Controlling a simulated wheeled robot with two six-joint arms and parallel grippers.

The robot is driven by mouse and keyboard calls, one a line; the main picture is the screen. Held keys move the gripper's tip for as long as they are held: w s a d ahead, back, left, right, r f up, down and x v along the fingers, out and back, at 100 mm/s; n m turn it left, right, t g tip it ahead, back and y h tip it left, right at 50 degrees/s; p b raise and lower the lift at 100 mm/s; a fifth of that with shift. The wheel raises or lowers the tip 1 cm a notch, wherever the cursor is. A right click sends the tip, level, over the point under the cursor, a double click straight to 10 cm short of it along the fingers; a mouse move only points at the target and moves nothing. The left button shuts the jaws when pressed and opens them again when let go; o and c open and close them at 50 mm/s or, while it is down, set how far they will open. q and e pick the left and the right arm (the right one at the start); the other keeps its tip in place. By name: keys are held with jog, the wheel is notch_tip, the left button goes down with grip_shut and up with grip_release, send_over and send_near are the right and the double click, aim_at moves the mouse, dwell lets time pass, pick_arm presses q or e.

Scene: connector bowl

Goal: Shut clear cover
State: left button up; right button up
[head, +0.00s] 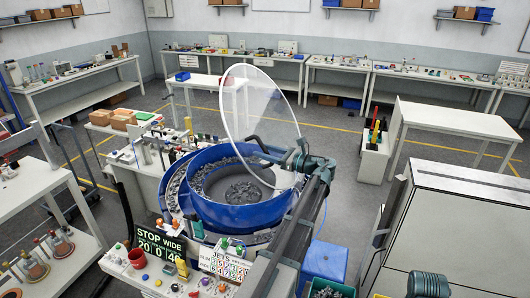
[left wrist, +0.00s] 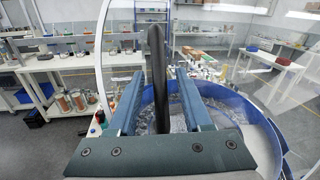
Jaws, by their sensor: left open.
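The clear cover (head: 268,100) is a transparent disc with a white rim. It stands raised and steeply tilted above the blue bowl (head: 240,215), which holds grey parts. The cover's white rim also shows in the left wrist view (left wrist: 99,60). My left gripper (head: 268,153) is at the cover's lower right side, above the bowl. Its jaws are open, and in the left wrist view (left wrist: 155,90) a dark curved handle (left wrist: 157,55) stands between the two fingers. I cannot tell whether either finger touches it. My right gripper is not in view.
A sign reading STOP WIDE (head: 161,241) and a second card (head: 227,266) stand at the bowl's front. A blue bin (head: 325,262) is to the right, by a white cabinet (head: 455,225). Small items lie on the bench left of the bowl. Open floor lies behind.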

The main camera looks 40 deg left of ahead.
pick_arm(q)
grip_shut()
dwell(1.4)
